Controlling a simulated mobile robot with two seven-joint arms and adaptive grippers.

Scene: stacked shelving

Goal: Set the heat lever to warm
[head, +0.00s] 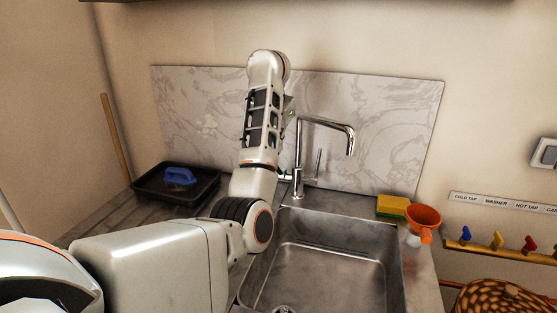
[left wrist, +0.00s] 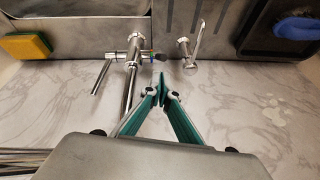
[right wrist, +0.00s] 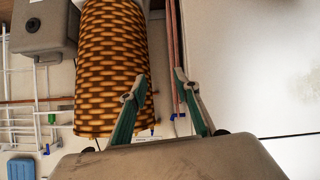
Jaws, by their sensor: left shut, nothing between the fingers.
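A chrome tap (head: 298,150) stands behind the sink, with a tall spout bent to the right. A slim chrome lever (head: 318,163) rises beside its body; in the left wrist view a lever (left wrist: 101,77) sticks out to the left of the tap body (left wrist: 133,55). Small coloured marks (left wrist: 146,56) show on the tap's other side. I cannot tell which heat setting the lever is at. My left gripper (left wrist: 161,82) is shut and empty, its tips close to the tap's marked side; contact is unclear. My right gripper (right wrist: 160,78) is open and empty.
A steel sink (head: 330,262) lies in front of the tap. A sponge (head: 392,206) and an orange cup (head: 424,220) stand right of it. A black tray (head: 150,186) with a blue brush (head: 180,176) sits left. A wicker basket (right wrist: 112,65) is near my right gripper.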

